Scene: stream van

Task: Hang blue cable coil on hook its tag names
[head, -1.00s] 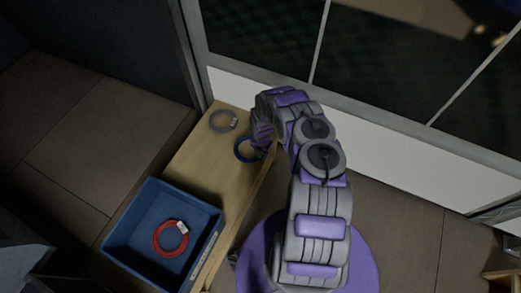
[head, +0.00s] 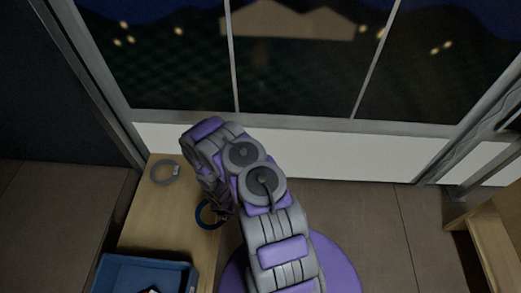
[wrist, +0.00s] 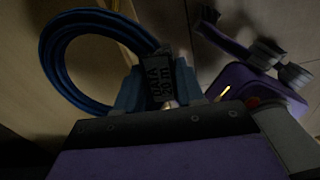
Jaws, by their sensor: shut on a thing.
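The blue cable coil (head: 205,214) hangs from my gripper (head: 222,212), at the right edge of the wooden bench in the head view. In the wrist view the blue coil (wrist: 62,58) fills the upper left. My gripper (wrist: 165,92) is shut on it near its dark tag (wrist: 160,78). The tag lettering is dim and rotated; it seems to read "DATA 20 m". The arm hides part of the coil in the head view. No hook is visible in either view.
A grey coil (head: 164,172) lies on the wooden bench (head: 150,225). A blue tray (head: 130,272) sits at the bench's near end, partly cut off. A wooden piece of furniture (head: 490,250) stands far right. Bare floor (head: 385,225) lies between.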

